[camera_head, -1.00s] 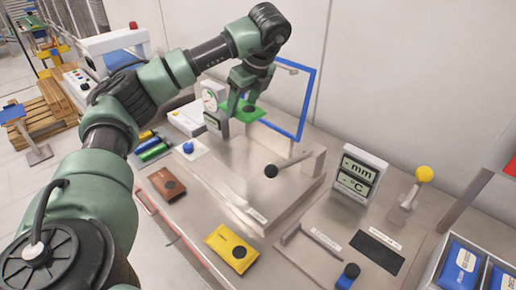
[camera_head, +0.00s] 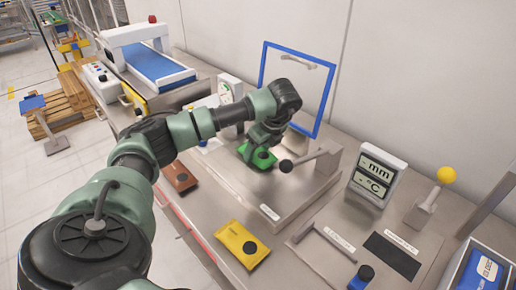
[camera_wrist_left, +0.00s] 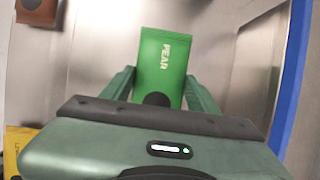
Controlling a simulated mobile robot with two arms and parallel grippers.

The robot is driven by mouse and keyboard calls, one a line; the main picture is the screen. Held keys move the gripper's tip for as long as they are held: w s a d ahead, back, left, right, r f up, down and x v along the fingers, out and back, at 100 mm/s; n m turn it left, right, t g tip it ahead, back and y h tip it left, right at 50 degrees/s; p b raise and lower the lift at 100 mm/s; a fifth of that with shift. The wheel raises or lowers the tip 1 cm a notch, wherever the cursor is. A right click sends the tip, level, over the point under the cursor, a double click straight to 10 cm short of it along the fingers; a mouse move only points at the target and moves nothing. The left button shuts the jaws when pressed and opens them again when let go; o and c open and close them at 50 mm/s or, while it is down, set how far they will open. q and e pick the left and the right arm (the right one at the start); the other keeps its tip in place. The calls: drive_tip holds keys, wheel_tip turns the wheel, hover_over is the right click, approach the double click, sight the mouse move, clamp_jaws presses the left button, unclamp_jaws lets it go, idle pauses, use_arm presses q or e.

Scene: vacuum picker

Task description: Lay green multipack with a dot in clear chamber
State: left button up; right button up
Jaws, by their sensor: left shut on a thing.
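The green multipack (camera_head: 245,152) has a black round dot and the word PEAR, which reads in the left wrist view (camera_wrist_left: 163,65). My left gripper (camera_head: 262,146) is shut on it, with a finger on each side in the left wrist view (camera_wrist_left: 160,92). The pack is over the steel chamber (camera_head: 230,172), whose blue-framed clear lid (camera_head: 321,110) stands open at the back. I cannot tell whether the pack touches the chamber floor. My right gripper is not in view.
A black-knobbed lever (camera_head: 312,158) stands right of the pack. A brown pack (camera_head: 180,177) and a yellow pack (camera_head: 240,238) lie along the front. A gauge (camera_head: 229,92) is behind my arm. A display (camera_head: 377,180) and a yellow-ball lever (camera_head: 446,175) stand at right.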

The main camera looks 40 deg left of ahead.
use_arm(q)
drive_tip(key=shift+f, duration=0.15)
drive_tip(key=o, duration=1.7)
